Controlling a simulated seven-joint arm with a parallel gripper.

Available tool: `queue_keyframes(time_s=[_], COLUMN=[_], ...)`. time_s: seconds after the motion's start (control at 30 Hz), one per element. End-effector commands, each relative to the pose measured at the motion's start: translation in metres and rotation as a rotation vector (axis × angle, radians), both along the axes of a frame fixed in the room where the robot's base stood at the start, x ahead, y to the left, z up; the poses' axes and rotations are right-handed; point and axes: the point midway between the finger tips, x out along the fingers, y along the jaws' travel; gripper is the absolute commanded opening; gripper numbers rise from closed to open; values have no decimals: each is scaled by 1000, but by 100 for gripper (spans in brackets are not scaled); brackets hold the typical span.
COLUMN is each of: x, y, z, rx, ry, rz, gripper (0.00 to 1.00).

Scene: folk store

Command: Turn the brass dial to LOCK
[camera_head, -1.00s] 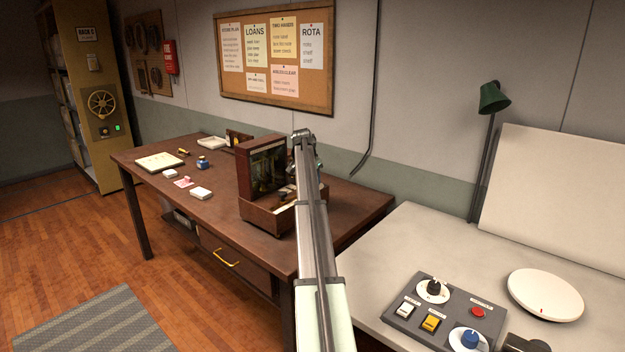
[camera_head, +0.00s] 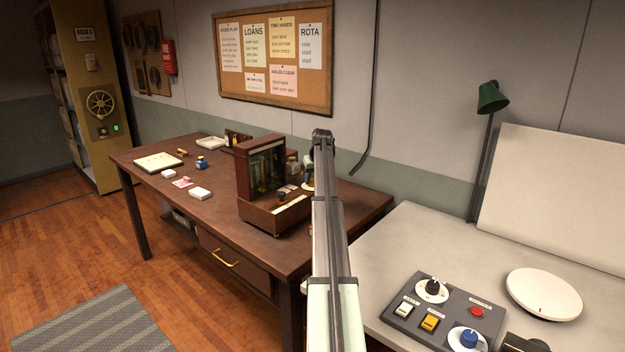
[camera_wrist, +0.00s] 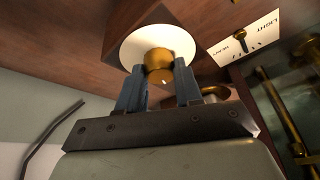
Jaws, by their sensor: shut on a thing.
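The brass dial (camera_wrist: 159,62) stands at the middle of a round white plate (camera_wrist: 127,48) in the wrist view. My gripper (camera_wrist: 159,74) has its two blue-grey fingers on either side of the dial and is shut on it. A small pale mark shows on the dial's near edge. I cannot read any LOCK lettering on the white plate. In the head view the wooden cabinet with a glass front (camera_head: 243,163) stands on the brown desk, just left of my arm. My arm mostly hides the gripper and dial there.
A plate marked LIGHT and HEAVY (camera_wrist: 250,38) with a small black pointer lies right of the dial, near brass parts. The brown desk (camera_head: 222,228) holds small items at left. A grey control panel (camera_head: 452,305) and a white disc (camera_head: 543,294) sit on the right bench.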

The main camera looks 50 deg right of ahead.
Motion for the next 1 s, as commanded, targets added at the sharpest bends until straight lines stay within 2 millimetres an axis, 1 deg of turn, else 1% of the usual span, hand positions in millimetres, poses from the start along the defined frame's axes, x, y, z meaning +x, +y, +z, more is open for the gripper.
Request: queue_keyframes(time_s=[0.2,0.5,0.7,1.0], x=[1,1,0,0], y=[-1,-1,-1,-1], z=[0,0,0,0], rx=[1,2,3,2], ry=[-1,-1,0,1], rz=[170,317,357,366], gripper=[4,4,4,4])
